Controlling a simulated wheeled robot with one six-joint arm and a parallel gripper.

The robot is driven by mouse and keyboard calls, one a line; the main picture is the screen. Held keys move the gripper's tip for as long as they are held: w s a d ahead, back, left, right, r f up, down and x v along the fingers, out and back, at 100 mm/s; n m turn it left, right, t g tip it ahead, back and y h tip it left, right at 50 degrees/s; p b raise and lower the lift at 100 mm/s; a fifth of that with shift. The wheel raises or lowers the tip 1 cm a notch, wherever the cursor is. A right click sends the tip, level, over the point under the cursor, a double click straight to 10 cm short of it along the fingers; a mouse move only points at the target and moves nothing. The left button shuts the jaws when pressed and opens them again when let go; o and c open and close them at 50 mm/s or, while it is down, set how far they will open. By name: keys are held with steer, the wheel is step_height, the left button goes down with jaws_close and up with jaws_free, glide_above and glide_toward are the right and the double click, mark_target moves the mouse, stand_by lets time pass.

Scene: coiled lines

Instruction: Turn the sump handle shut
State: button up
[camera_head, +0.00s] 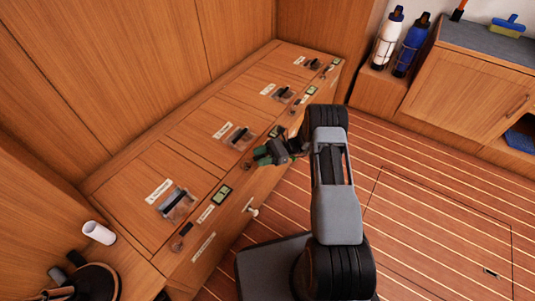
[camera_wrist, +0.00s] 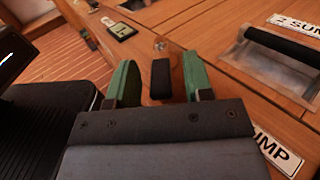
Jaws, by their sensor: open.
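My gripper (camera_head: 266,154) is at the front edge of the bench, by the second station from the near end. In the wrist view its two green fingers (camera_wrist: 158,82) are open, one on each side of a small upright black block (camera_wrist: 160,79). I cannot tell whether they touch it. A black bar handle (camera_wrist: 285,46) lies across a metal-rimmed recess to the right, beside a white label reading "2 SUM", cut off (camera_wrist: 300,24). In the head view this recessed handle (camera_head: 239,136) shows just behind my gripper. Another label reading "UMP" (camera_wrist: 279,151) is partly hidden by my gripper.
Similar recessed handles sit nearer (camera_head: 178,204) and farther (camera_head: 283,95) along the wooden bench. A small display (camera_wrist: 121,31) is close beyond the fingers. A white knob (camera_head: 252,209) projects from the bench front.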

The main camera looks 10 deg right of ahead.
steer(key=w+d+p, duration=0.1)
steer(key=d, duration=1.2)
steer(key=shift+w+d+p, duration=0.25)
steer(key=shift+d+p, duration=0.05)
